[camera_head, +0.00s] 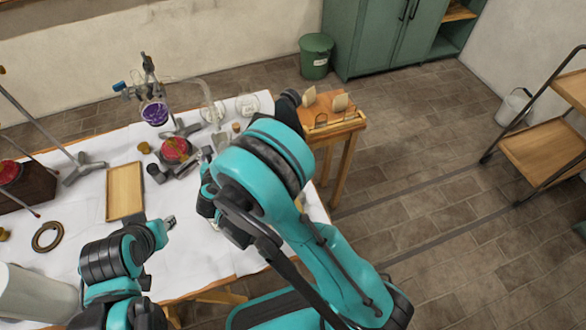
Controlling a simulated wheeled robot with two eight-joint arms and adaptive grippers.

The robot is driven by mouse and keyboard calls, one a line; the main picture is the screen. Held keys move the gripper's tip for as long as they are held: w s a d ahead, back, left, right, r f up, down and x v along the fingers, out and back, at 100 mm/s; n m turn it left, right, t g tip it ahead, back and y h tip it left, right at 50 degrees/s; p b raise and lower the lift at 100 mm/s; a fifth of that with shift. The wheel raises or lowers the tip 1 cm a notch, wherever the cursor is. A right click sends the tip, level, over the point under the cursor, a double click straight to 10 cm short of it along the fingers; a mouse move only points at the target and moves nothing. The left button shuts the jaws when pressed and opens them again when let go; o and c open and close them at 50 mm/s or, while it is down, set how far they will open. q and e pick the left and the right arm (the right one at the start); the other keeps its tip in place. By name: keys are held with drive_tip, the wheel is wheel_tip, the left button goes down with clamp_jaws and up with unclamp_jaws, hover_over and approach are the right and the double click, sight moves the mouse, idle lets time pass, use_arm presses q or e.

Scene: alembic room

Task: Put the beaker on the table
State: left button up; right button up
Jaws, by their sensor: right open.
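A round glass vessel with purple contents (154,112) is held by a metal stand at the back of the white-covered table (75,215). Clear glassware (212,112) stands to its right, and another clear glass vessel (247,105) is farther right. I cannot tell which of these is the beaker. My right gripper (206,160) is over the right part of the table, partly hidden by my large teal arm. It is open, and I see nothing held in it. My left gripper (168,222) is low over the table's front; its finger opening is too small to tell.
A wooden tray (124,192) lies mid-table, near a dark ring (47,236). A red-filled dish (175,150) and metal stands crowd the back. A small wooden side table (340,127) adjoins at right. A green bin (316,56) and a shelf cart (545,150) stand beyond open floor.

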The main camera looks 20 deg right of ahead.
drive_tip(key=s+d+r+m+g, duration=0.2)
drive_tip(key=s+d+r+m, duration=0.25)
drive_tip(key=d+m, duration=0.3)
drive_tip(key=s+d+r+m+g, duration=0.2)
drive_tip(key=s+d+r+m, duration=0.25)
drive_tip(key=d+m, duration=0.35)
drive_tip(key=s+d+r+m+g+y, duration=0.1)
drive_tip(key=s+m, duration=0.7)
drive_tip(key=s+d+r+m+y, duration=0.1)
drive_tip(key=s+d+m, duration=0.1)
drive_tip(key=s+m, duration=0.6)
drive_tip(key=shift+r+m+g+y, duration=0.35)
drive_tip(key=shift+r+g+y, duration=0.05)
